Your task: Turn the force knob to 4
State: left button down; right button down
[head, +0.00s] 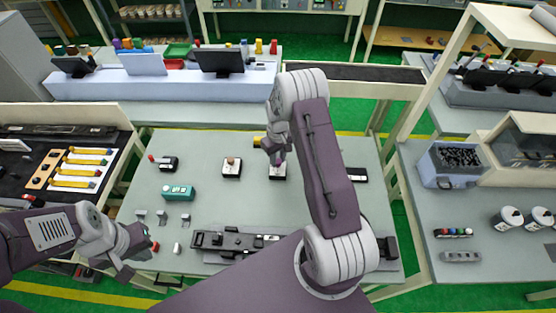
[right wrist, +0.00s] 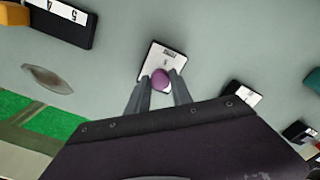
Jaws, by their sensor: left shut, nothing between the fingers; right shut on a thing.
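A small box with a white face (right wrist: 163,60) lies on the grey-green table, and a round purple knob (right wrist: 160,78) stands on it. My right gripper (right wrist: 160,92) is shut on this knob, one finger on each side. The print on the white face is too small to read. In the head view the box (head: 278,174) is under my right gripper (head: 275,158), which hides the knob. My left gripper (head: 142,243) is shut and empty over the front left of the table, away from the box.
Another white-faced box with a knob (head: 232,167) and a teal box (head: 178,192) stand to the left. A dark block with labels 4 and 5 (right wrist: 62,20) lies nearby. A long black fixture (head: 235,243) lies at the table's front. The table's middle left is partly clear.

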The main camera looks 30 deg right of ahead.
aim_at(278, 161)
jog(key=shift+w+r+n+b, duration=0.1)
jog(key=shift+n+b, duration=0.2)
jog(key=shift+n, duration=1.6)
jog(key=c, duration=1.1)
grip_release()
jog(key=shift+c, duration=0.2)
notch_tip(278, 161, up, 8)
jog(key=shift+f+b, duration=0.1)
jog(key=shift+b, duration=0.95)
jog(key=shift+r, duration=0.6)
